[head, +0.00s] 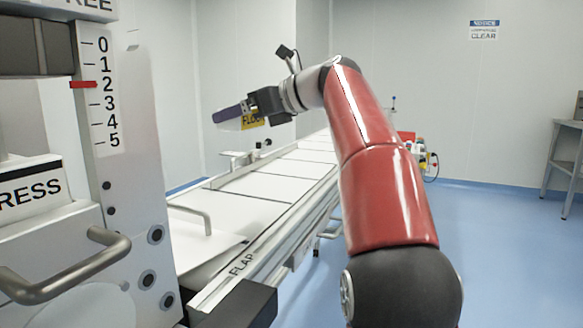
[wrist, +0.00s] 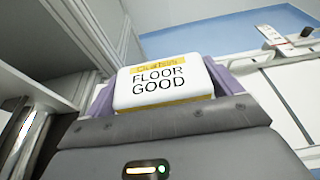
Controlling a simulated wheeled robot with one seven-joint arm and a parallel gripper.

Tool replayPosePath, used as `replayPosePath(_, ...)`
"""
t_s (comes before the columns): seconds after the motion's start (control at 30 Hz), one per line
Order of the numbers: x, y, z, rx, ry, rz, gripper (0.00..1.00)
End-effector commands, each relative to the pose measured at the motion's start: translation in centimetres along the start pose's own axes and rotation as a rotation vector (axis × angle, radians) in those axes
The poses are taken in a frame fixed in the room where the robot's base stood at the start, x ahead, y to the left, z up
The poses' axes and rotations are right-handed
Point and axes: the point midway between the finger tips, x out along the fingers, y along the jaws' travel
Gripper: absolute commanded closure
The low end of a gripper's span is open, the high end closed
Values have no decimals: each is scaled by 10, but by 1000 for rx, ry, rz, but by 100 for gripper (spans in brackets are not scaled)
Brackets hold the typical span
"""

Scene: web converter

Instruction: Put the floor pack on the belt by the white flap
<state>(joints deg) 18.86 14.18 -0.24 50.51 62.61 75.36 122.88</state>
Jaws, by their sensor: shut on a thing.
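The floor pack is a white pack with a yellow band, and it reads "FLOOR GOOD" in the wrist view (wrist: 163,86). My gripper (head: 232,113) is shut on it, with purple fingers on both sides. In the head view only part of the pack (head: 252,121) shows, held in the air above the far part of the belt. The white belt (head: 243,188) has dark cross lines and runs away from the machine. The white flap (head: 200,246) with a metal handle is at the belt's near end, beside a "FLAP" label. My gripper is well beyond the flap.
The machine (head: 125,150) with a numbered scale and a bar handle (head: 65,270) stands close on the left. A metal rail (head: 270,245) edges the belt. A grey table (head: 568,150) stands far right. The blue floor on the right is clear.

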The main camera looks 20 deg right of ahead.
Motion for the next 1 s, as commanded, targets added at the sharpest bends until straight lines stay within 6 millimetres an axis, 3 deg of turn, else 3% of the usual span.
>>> replayPosePath(0.03, 6, 1, -20, 3, 1, 0, 39)
replayPosePath(0.1, 12, 1, -39, 3, 1, 1, 39)
replayPosePath(0.4, 34, 1, -112, 3, 0, 1, 39)
replayPosePath(1.0, 54, 0, -175, 0, 0, 0, 39)
